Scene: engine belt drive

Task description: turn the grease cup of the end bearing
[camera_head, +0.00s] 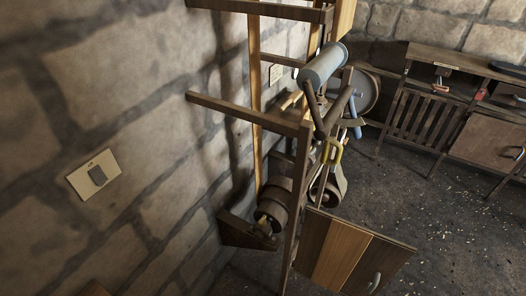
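A belt drive stands against the stone wall, seen partly through a wooden frame. A dark round drum (275,205) sits low on it, with a small brass-coloured piece (264,222) at its near end. This may be the end bearing with its grease cup, but it is too small and dark to tell. A dark bracket (243,232) juts from the wall below. A blue-grey cylinder (323,63) and a large wheel (362,92) are higher up, partly hidden by dark bars. Neither of my grippers is in view.
A wooden frame post (297,200) and rail (240,112) stand in front of the drive. A hinged wooden panel (342,258) sticks out at the lower right. A workbench (450,105) stands behind; the floor (450,220) at right is open.

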